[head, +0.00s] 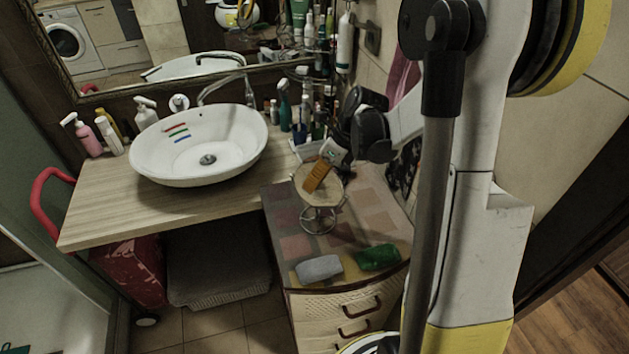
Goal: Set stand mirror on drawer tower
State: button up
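The stand mirror (331,194), with a round pale face on a wire-like metal stand, is upright over the top of the drawer tower (380,215). Its base appears to rest on the tower's top, towards the middle. The tower has a patchwork-patterned top and cream drawers with dark handles. My gripper (322,170) reaches down from the upper right to the mirror's upper edge. An orange piece (316,177) shows against the mirror face at the gripper's end; I cannot tell whether it is a finger or a reflection. The fingertips and any grip on the mirror are unclear.
A grey rolled cloth (319,268) and a green one (378,257) lie at the tower's front edge. A white basin (199,147) stands on the wooden counter (110,205) to the left. Several bottles (285,110) stand behind the tower.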

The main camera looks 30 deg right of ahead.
jog(key=shift+r, duration=0.1)
jog(key=p+v, duration=0.2)
jog(key=v, duration=0.9)
jog(key=s+a+r+n+t+h, duration=0.2)
jog(key=s+a+n, duration=0.4)
jog(key=n, duration=0.9)
jog(key=s+a+r+n+t+h, duration=0.2)
jog(key=s+a+r+n, duration=0.2)
jog(key=n, duration=1)
jog(key=s+a, duration=0.3)
jog(key=a, duration=0.1)
jog(key=shift+s+a+n+t, duration=0.2)
jog(key=shift+n+t, duration=0.1)
jog(key=shift+n, duration=0.1)
